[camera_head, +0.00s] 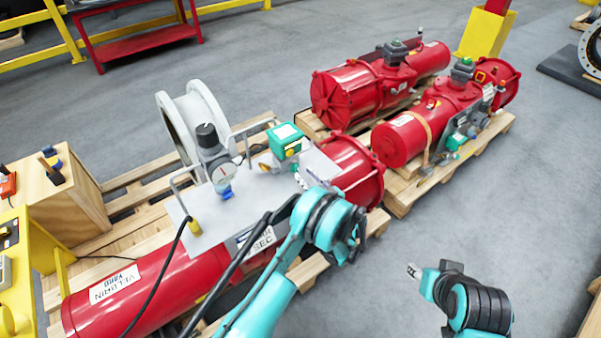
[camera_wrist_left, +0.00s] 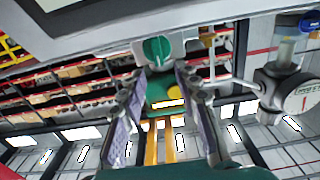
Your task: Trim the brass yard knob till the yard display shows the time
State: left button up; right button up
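A green display box (camera_head: 285,138) with a pale face stands on the grey mounting plate of the red actuator. A small brass-yellow knob (camera_head: 292,151) shows on its front; a yellow round part also shows on the green body in the left wrist view (camera_wrist_left: 172,104). My left gripper (camera_wrist_left: 160,74) has its two fingers apart, on either side of the green body in that view; I see no clear grip on the knob. In the head view my left wrist hides most of that gripper. My right gripper (camera_head: 413,271) is at lower right, away from the actuator; its fingers are unclear. The display's reading is illegible.
A white-faced gauge (camera_head: 223,174) with a black cap stands left of the box, between bent metal handles. Red actuators (camera_head: 365,85) on pallets lie behind and right. A wooden box (camera_head: 62,195) and yellow stand (camera_head: 18,260) are at left. Grey floor (camera_head: 400,235) is clear near my right arm.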

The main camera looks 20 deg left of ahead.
aim_at(298, 168)
pick_arm(q)
jog(key=shift+b+x, duration=0.4)
jog(key=shift+x, duration=1.5)
grip_shut()
